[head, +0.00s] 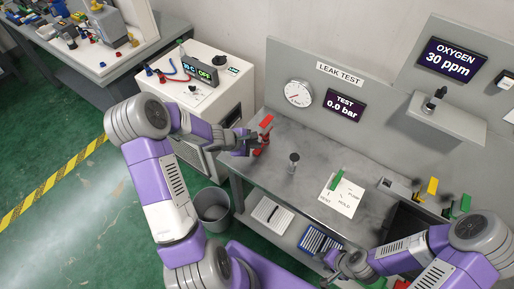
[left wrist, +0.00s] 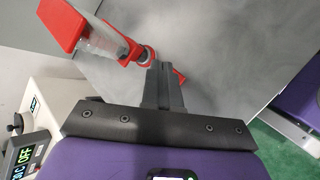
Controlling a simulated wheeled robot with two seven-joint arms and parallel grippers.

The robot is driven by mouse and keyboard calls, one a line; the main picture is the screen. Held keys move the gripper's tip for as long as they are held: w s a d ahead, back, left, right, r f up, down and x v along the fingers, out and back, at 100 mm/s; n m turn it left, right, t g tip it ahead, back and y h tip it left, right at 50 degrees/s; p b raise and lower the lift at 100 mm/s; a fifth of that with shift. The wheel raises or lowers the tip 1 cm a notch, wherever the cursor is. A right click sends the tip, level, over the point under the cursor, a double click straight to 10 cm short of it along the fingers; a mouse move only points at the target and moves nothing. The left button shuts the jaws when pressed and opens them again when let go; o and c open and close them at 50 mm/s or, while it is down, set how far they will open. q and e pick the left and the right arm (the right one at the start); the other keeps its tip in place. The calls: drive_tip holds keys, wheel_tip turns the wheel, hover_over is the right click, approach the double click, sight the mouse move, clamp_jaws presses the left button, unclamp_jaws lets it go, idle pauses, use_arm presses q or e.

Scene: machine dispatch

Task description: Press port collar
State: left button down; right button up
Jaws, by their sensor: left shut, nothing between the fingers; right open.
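A red-and-clear fitting with a red flag-like plate (head: 266,121) stands at the left end of the grey bench (head: 300,180). A red piece (left wrist: 180,76) shows beyond the fingers. My right gripper (head: 332,268) is open and empty at the bench's front right.
A small dark-topped post (head: 293,160) stands mid-bench, with a white card (head: 341,196) to its right. The pressure gauge (head: 298,93) and a display reading 0.0 bar (head: 345,105) are on the back panel. A white machine (head: 215,75) stands left of the bench.

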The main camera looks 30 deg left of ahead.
sight(255, 153)
use_arm(q)
drive_tip(key=shift+r, duration=0.25)
wheel_tip(255, 153, up, 5)
drive_tip(key=p, duration=0.3)
drive_tip(key=shift+f+p, duration=0.1)
drive_tip(key=shift+p, duration=0.25)
idle(0.8)
